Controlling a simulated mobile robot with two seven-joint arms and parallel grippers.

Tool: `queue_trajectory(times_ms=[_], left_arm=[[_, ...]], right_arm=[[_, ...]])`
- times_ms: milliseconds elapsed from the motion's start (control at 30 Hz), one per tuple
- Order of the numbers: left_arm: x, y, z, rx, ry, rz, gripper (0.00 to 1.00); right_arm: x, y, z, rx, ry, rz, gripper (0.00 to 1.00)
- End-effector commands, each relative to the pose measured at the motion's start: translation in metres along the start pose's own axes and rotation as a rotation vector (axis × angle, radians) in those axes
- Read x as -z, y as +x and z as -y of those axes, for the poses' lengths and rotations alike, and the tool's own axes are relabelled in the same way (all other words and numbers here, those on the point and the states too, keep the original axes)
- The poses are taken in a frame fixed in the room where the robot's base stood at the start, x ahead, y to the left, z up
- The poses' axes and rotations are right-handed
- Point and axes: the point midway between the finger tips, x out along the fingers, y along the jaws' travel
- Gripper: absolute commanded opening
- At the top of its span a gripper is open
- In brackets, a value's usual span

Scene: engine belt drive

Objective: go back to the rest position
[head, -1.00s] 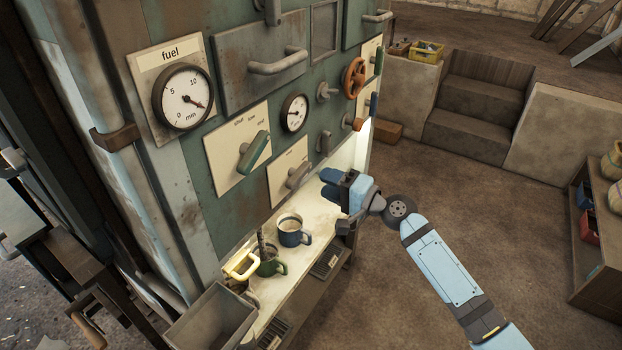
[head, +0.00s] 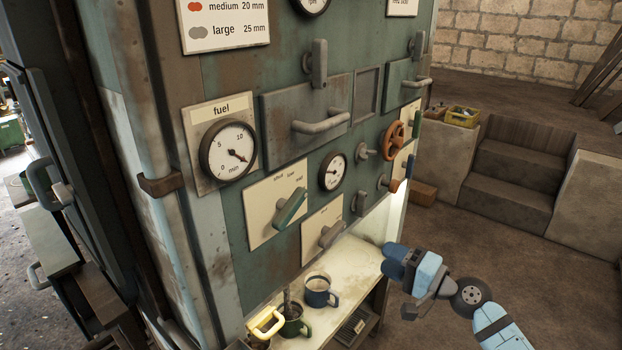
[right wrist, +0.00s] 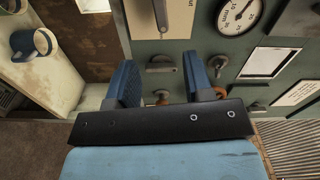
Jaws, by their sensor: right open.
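My right gripper (head: 391,262) is in front of the machine panel, beside the right end of the lit shelf (head: 352,258). In the right wrist view its two blue fingers (right wrist: 157,88) stand apart with nothing between them. The panel levers and a round gauge (right wrist: 238,14) show beyond them. My left gripper is not in view.
A blue mug (head: 318,292), a green mug (head: 293,322) and a yellow-handled mug (head: 265,325) stand on the shelf. The panel carries a fuel gauge (head: 228,150), a green lever (head: 290,208) and an orange handwheel (head: 393,143). Floor to the right is clear; stone steps (head: 505,175) rise behind.

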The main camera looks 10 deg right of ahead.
Motion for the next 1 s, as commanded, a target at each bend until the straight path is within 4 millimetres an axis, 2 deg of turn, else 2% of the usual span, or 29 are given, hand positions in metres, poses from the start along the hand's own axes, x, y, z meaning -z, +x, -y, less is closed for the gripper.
queue_trajectory(times_ms=[67, 167, 267, 400, 500, 600, 700, 833, 1000], left_arm=[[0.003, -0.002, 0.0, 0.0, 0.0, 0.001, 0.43], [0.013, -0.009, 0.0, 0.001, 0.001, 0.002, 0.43], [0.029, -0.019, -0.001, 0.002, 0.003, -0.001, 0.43], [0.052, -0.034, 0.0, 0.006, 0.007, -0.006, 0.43], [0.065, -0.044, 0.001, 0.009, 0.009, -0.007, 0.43], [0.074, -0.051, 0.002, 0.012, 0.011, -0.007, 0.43], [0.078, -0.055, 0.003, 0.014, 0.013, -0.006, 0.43], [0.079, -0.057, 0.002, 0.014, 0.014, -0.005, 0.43], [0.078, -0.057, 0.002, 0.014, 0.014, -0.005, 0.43]], right_arm=[[-0.006, -0.001, -0.006, -0.022, -0.021, -0.005, 0.47], [-0.025, -0.008, -0.026, -0.098, -0.111, -0.022, 0.47], [-0.06, -0.022, -0.057, -0.222, -0.276, -0.032, 0.47], [-0.12, -0.056, -0.097, -0.414, -0.572, -0.006, 0.47], [-0.162, -0.083, -0.113, -0.528, -0.783, 0.044, 0.47], [-0.198, -0.107, -0.121, -0.611, -0.968, 0.104, 0.47], [-0.223, -0.123, -0.123, -0.661, -1.105, 0.157, 0.47], [-0.24, -0.135, -0.124, -0.693, -1.203, 0.197, 0.47], [-0.243, -0.137, -0.126, -0.699, -1.23, 0.206, 0.47]])
